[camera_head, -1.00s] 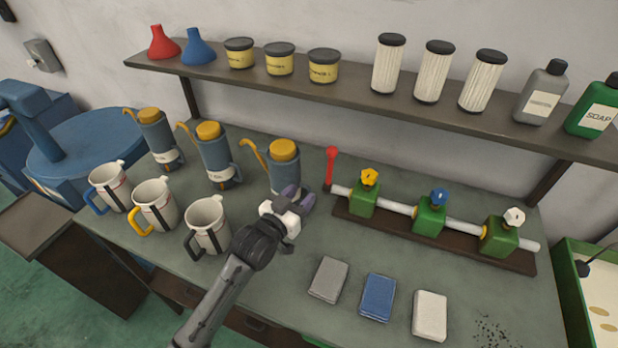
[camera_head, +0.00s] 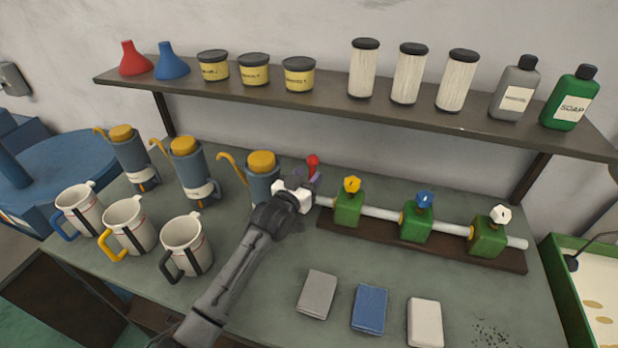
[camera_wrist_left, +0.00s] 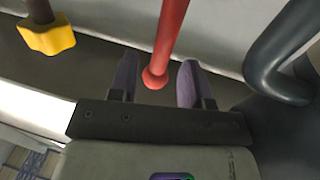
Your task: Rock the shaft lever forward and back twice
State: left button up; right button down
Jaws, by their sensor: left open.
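The red shaft lever (camera_head: 313,163) stands at the left end of the horizontal grey shaft (camera_head: 380,212), which runs through several green blocks. Its ball tip shows above my left gripper in the head view; its lower part is hidden behind the gripper. My left gripper (camera_head: 299,181) is open at the lever. In the left wrist view the red lever (camera_wrist_left: 168,40) reaches down between the two purple fingers (camera_wrist_left: 157,85), with a gap on each side. I cannot tell if it touches anything. My right gripper is not in view.
A blue oil can (camera_head: 262,185) stands close left of my left gripper. Yellow (camera_head: 352,185), blue (camera_head: 425,199) and white (camera_head: 501,214) knobs top the green blocks. A shelf (camera_head: 300,97) overhangs the back. Pitchers (camera_head: 183,240) stand left; three pads (camera_head: 369,309) lie in front.

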pick_arm(q)
jog(key=shift+w+d, duration=0.35)
jog(key=shift+w, duration=0.15)
jog(key=shift+c, duration=0.3)
grip_shut()
